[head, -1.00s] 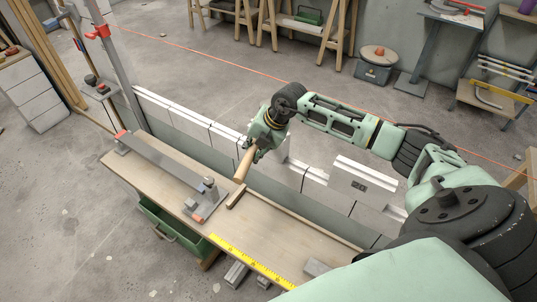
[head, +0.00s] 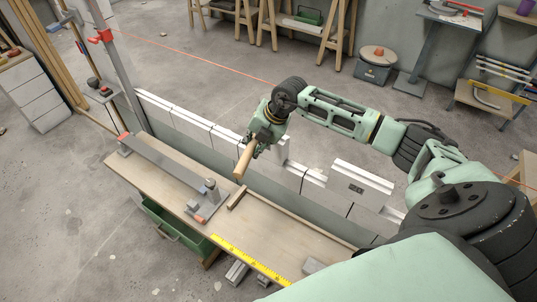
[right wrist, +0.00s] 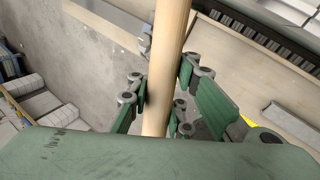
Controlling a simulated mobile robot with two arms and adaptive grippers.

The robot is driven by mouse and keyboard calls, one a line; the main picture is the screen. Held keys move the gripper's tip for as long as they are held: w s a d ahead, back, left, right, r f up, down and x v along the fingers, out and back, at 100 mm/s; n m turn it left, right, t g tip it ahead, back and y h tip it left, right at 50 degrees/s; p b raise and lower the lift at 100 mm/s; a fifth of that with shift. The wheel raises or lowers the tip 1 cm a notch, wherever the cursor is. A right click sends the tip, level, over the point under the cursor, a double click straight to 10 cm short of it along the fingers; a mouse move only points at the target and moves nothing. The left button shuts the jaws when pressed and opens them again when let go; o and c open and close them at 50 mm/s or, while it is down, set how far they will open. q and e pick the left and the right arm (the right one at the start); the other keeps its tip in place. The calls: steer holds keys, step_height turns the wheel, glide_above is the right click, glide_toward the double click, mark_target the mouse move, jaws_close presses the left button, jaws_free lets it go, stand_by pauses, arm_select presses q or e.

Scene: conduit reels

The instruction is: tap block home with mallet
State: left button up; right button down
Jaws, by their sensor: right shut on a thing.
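My right gripper (head: 259,142) is shut around a pale wooden mallet handle (head: 243,163), above the row of white blocks and the bench's far edge. The handle tilts, its free end pointing down toward the bench. In the right wrist view the handle (right wrist: 165,75) runs upright between the green fingers (right wrist: 158,103). I cannot make out the mallet's head. A white block (head: 358,187) with a dark mark sits on top of the row of white blocks (head: 190,122), right of the gripper and apart from it. My left gripper is not in view.
A wooden bench (head: 285,238) stands in front of the row, with a metal clamp-like tool (head: 207,203), a yellow scale (head: 247,258) and a small wood strip (head: 237,199) on it. An orange line (head: 205,58) crosses above the floor. A red-fitted metal post (head: 110,60) rises at left.

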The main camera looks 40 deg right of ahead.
steer(key=shift+w+r, duration=0.1)
steer(key=shift+r, duration=0.15)
steer(key=shift+f, duration=0.15)
step_height(320, 180, down, 5)
steer(key=b, duration=0.3)
step_height(320, 180, up, 5)
steer(key=p, duration=0.3)
steer(key=shift+f+p, duration=0.15)
steer(key=shift+p, duration=0.2)
